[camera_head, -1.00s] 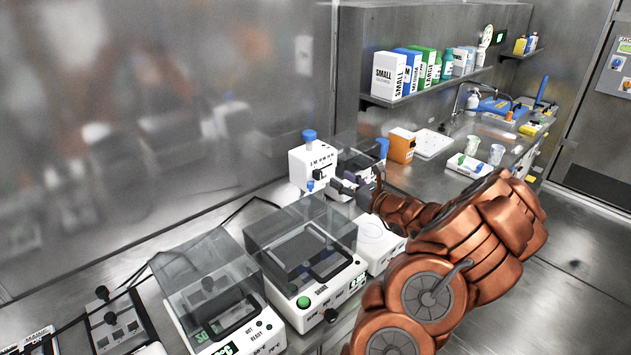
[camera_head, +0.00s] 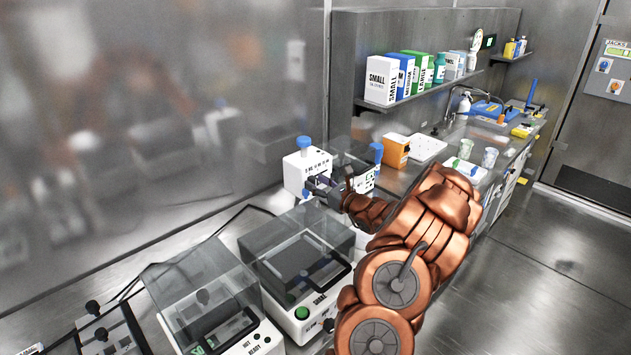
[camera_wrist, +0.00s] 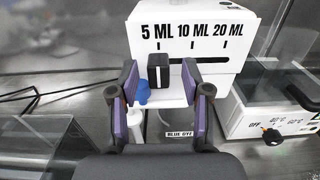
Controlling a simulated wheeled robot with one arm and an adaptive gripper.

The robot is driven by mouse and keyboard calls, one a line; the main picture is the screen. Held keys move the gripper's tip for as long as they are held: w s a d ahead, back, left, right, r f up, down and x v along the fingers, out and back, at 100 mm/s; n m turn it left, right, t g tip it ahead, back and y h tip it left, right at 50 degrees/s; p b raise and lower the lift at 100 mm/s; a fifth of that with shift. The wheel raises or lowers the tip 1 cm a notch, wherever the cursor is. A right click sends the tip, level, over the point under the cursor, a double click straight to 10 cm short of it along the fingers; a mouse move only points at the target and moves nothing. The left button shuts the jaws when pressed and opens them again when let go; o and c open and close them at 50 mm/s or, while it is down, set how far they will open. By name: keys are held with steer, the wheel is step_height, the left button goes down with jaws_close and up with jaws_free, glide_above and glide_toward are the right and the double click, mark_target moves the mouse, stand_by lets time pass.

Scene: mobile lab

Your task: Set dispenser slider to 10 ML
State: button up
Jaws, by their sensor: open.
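The white dispenser (camera_head: 293,172) stands against the back wall in the head view. It fills the top of the wrist view (camera_wrist: 215,20), with marks for 5 ML, 10 ML and 20 ML. Its black slider knob (camera_wrist: 158,72) sits below the 5 ML mark, left of the 10 ML mark. My gripper (camera_wrist: 160,80) is open, one finger to each side of the knob in the picture. I cannot tell how deep the knob lies between the fingertips. In the head view my gripper (camera_head: 318,187) is close to the dispenser's front. A blue part (camera_wrist: 143,92) and a "BLUE DYE" label (camera_wrist: 179,134) show below.
Clear-lidded machines (camera_head: 297,255) stand left of my arm. A white unit with a temperature dial (camera_wrist: 272,137) is right of the dispenser. An orange box (camera_head: 396,150) and a shelf of boxes (camera_head: 440,95) lie beyond. Floor at the right is free.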

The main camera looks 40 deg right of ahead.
steer(key=shift+w, duration=0.3)
jaws_close()
stand_by(0.3)
